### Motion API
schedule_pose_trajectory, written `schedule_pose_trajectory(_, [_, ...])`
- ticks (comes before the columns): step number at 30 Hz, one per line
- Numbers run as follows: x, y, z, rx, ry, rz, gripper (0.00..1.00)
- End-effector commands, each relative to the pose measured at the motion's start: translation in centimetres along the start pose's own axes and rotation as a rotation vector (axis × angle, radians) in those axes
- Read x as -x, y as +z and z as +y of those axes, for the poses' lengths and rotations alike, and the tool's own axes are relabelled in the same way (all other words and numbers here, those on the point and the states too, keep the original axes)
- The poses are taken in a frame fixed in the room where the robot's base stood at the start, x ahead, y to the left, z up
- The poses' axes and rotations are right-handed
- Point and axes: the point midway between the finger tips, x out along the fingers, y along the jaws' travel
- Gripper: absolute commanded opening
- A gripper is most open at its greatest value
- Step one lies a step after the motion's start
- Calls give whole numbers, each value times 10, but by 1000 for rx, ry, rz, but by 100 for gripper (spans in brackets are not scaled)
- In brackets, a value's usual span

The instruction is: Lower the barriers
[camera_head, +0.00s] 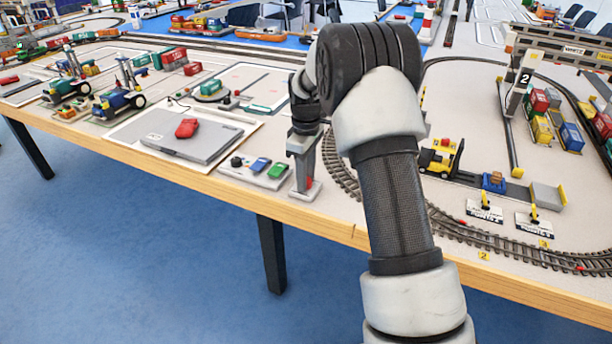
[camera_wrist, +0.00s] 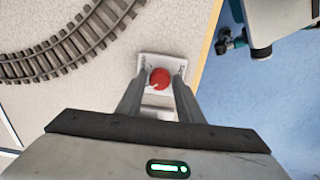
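My gripper (camera_head: 304,186) points down near the front edge of the table. In the wrist view my gripper (camera_wrist: 160,76) has its two fingers apart, one on each side of a round red button (camera_wrist: 160,78) on a small white base (camera_wrist: 155,60). A gap shows between the fingers and the button. I cannot tell how high the fingertips are above the base. In the head view the button is mostly hidden by my gripper. No part is clearly recognisable as a barrier. Two small yellow-posted signs (camera_head: 484,209) stand by the track at right.
Further left is a grey case (camera_head: 191,135) with a red object (camera_head: 187,128). Curved railway track (camera_head: 462,229) and a yellow forklift (camera_head: 440,157) are at right. The wooden table edge (camera_head: 235,199) is close.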

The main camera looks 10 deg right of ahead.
Motion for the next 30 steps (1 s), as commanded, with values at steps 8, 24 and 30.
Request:
schedule_pose_trajectory(8, [0, 0, 0, -2, 0, 0, 3])
schedule_pose_trajectory(24, [4, -1, 0, -252, 0, 1, 3])
schedule_pose_trajectory(30, [4, -1, 0, -441, 0, 1, 3])
